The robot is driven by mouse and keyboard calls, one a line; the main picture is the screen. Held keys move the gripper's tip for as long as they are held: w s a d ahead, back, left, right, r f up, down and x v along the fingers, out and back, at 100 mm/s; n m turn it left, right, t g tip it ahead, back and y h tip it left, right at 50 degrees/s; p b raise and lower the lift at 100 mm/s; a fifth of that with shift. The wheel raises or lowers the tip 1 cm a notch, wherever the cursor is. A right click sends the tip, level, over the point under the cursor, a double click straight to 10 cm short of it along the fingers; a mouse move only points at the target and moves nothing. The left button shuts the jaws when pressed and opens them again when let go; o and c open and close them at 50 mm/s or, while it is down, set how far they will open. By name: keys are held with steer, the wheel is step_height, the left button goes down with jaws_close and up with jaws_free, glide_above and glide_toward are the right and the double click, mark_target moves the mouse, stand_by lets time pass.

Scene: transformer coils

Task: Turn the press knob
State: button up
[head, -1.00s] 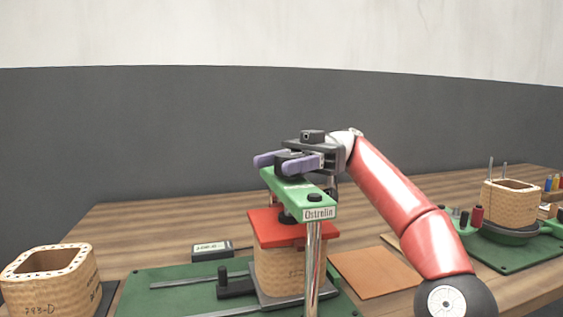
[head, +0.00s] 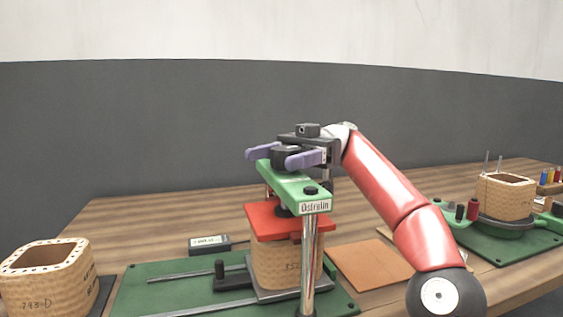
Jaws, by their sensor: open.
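The green press (head: 293,186) stands on the table with a label reading "Ostrolin" on its top arm. Its black round knob (head: 287,154) sits on top of that arm. My gripper (head: 268,160) is at the knob's height, with one purple finger on each side of it. The jaws are open, and I cannot tell whether either finger touches the knob. The near finger partly hides the knob. Below the arm, a red plate (head: 268,222) rests on a tan coil (head: 275,262) in the press.
A tan coil (head: 40,290) stands at the left front. A small display (head: 209,244) lies behind the green base mat (head: 150,295). A brown sheet (head: 370,265) lies right of the press. Another coil (head: 505,195) stands on a green fixture at the right.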

steer(key=shift+a+m+t+y, duration=0.15)
steer(key=shift+m+t+y, duration=0.45)
steer(key=shift+t+y, duration=0.1)
